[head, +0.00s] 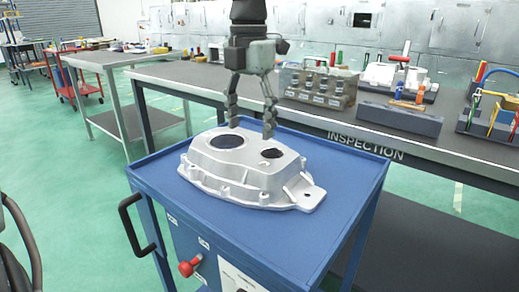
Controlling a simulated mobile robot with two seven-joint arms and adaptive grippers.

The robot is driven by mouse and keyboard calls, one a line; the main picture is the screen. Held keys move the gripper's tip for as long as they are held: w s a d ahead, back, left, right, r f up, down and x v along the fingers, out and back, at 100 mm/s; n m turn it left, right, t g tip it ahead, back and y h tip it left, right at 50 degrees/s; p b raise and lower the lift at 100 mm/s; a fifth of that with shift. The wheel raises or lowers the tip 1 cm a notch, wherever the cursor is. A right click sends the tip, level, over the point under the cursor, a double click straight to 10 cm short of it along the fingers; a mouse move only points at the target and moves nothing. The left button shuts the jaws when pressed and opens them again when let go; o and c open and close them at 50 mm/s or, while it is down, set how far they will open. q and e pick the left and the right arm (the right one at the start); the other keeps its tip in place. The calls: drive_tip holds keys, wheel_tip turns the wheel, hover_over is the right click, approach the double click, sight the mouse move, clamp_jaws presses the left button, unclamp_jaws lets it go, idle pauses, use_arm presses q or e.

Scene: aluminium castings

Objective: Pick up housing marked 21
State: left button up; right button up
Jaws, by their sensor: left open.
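A silver aluminium housing (225,178) lies flat on the blue cart top. It has a large dark round opening, a smaller dark opening and a flange with bolt lugs. I cannot read any number on it. My left gripper (251,128) points straight down over the far side of the housing. Its two fingers are spread apart with nothing between them. The fingertips appear close to the housing's far edge, near the two openings; I cannot tell whether they touch it. My right gripper is not in view.
The blue cart (330,222) has free room around the housing. A dark bench marked INSPECTION (190,75) stands close behind it, holding a rack (318,85), a grey tool block (398,116) and hand tools. A black handle (135,225) sticks out at the cart's left.

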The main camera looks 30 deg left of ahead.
sight(255, 146)
use_arm(q)
drive_tip(key=f, duration=0.7)
drive_tip(key=shift+w+d+f, duration=0.1)
drive_tip(key=shift+d+f, duration=0.25)
drive_tip(key=shift+d, duration=0.05)
clamp_jaws()
drive_tip(key=shift+w+r, duration=0.1)
drive_tip(key=shift+r, duration=0.05)
